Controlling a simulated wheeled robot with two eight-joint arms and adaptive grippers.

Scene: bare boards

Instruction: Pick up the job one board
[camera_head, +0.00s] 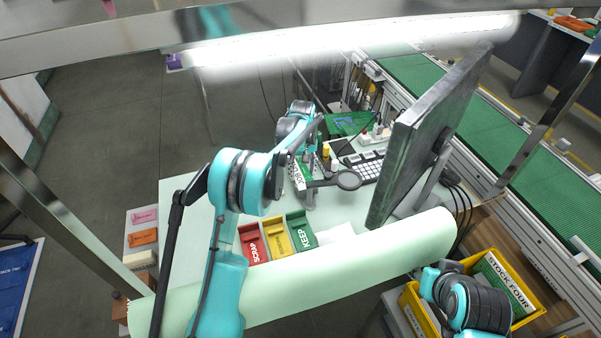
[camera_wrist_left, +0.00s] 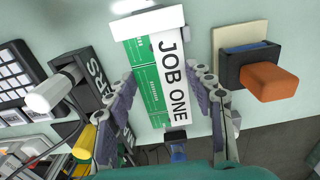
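The job one board (camera_wrist_left: 168,80) is green with a white strip lettered JOB ONE. In the head view it shows as a small green and white piece (camera_head: 298,176) on the pale bench, partly hidden by my arm. My left gripper (camera_wrist_left: 163,76) is over it with its fingers spread, one at each long side of the board. It looks open; contact with the board edges cannot be made out. In the head view the left gripper (camera_head: 304,156) is small and partly hidden by its wrist. My right arm shows at the lower right, but its gripper does not show.
Red SCRAP (camera_head: 253,244), yellow (camera_head: 277,238) and green KEEP (camera_head: 301,231) bins stand at the bench front. A round magnifier (camera_head: 348,180) is close right of the gripper. A large monitor (camera_head: 425,140) stands farther right. A yellow STOCK FOUR crate (camera_head: 528,284) is at lower right.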

